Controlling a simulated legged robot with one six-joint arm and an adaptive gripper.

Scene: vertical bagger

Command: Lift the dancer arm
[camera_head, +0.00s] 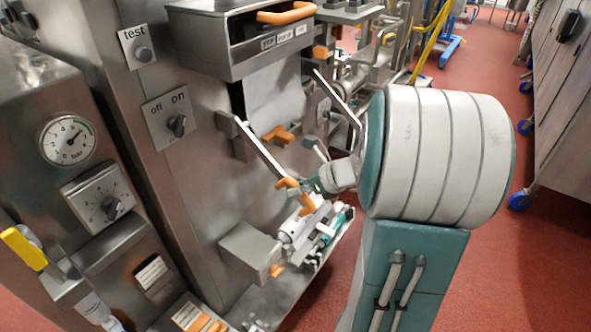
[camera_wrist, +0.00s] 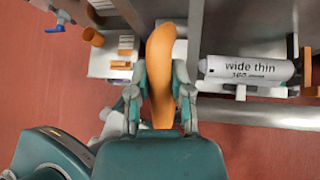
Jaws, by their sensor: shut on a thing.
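The dancer arm (camera_head: 258,147) is a grey metal bar on the machine's front. It slants down to the right and ends in an orange handle (camera_head: 286,183). My gripper (camera_head: 303,187) is at this lower end, with my arm reaching in from the right. In the wrist view the orange handle (camera_wrist: 161,45) stands between the two teal fingers of my gripper (camera_wrist: 160,85), which are closed on its sides. The far end of the bar is hidden in the wrist view.
A white roll marked "wide thin" (camera_wrist: 248,69) lies close right of the handle in the wrist view. A grey box (camera_head: 250,252) juts out below the dancer arm. A drawer-like housing (camera_head: 240,45) overhangs above.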

